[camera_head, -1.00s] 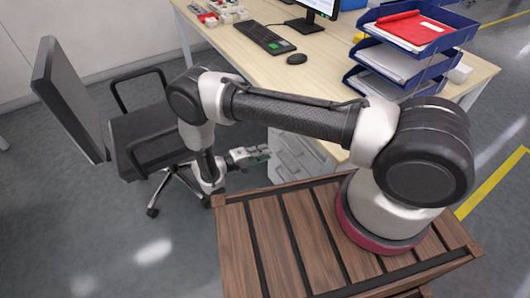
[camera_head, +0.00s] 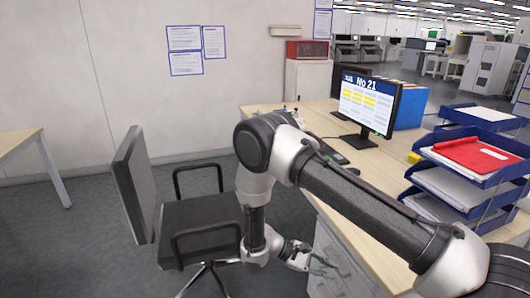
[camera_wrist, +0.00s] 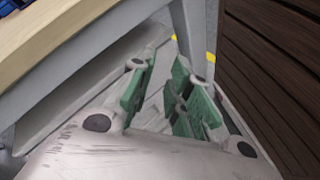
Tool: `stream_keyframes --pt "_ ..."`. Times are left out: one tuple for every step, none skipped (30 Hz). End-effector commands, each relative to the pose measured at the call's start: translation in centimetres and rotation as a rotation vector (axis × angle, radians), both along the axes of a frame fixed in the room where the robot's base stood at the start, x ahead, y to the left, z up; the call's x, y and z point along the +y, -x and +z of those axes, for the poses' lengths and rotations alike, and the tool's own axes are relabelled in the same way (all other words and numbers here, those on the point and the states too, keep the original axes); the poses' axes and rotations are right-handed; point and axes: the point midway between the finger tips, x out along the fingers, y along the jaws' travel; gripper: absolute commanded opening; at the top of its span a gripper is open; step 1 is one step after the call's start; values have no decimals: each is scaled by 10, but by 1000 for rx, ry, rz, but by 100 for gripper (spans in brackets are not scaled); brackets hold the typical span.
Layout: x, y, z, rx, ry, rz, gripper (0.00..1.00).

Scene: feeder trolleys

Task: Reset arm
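My arm reaches from the lower right across the desk's near side in the head view, bends, and hangs down. My gripper (camera_head: 318,264) is low beside the desk's drawer unit (camera_head: 345,262) and right of the office chair (camera_head: 200,228). In the wrist view my gripper (camera_wrist: 168,85) shows two fingers with green pads, set apart with a gap between them. I see nothing held in the gap. The grey desk frame lies close behind the fingers.
The desk (camera_head: 375,165) holds a monitor (camera_head: 368,102), blue folders (camera_head: 410,108) and stacked blue trays (camera_head: 462,180) with a red folder (camera_head: 475,154). Brown slats (camera_wrist: 275,75) lie right of the gripper in the wrist view. Open floor (camera_head: 75,240) is at left.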

Motion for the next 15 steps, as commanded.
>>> stream_keyframes --pt "0 -2 24 14 -50 -34 19" --pt "-2 -1 37 28 -80 -55 19" --pt "-4 0 57 42 -125 -83 19" --pt "-6 2 71 52 -161 -104 19" --pt "-8 3 86 58 -199 -124 19" --pt "-11 5 106 62 -249 -150 19" --pt "-14 7 120 63 -287 -168 19" --pt "-17 9 134 61 -325 -185 19" --pt "-21 12 152 57 -373 -206 19" --pt "-25 14 166 50 -412 -222 19" --pt "-28 17 178 41 -450 -237 19" --pt "-33 21 196 28 -498 -255 19" --pt "-38 25 208 14 -534 -269 19" --pt "-41 28 220 -1 -571 -282 19" --pt "-47 33 236 -23 -618 -299 19"
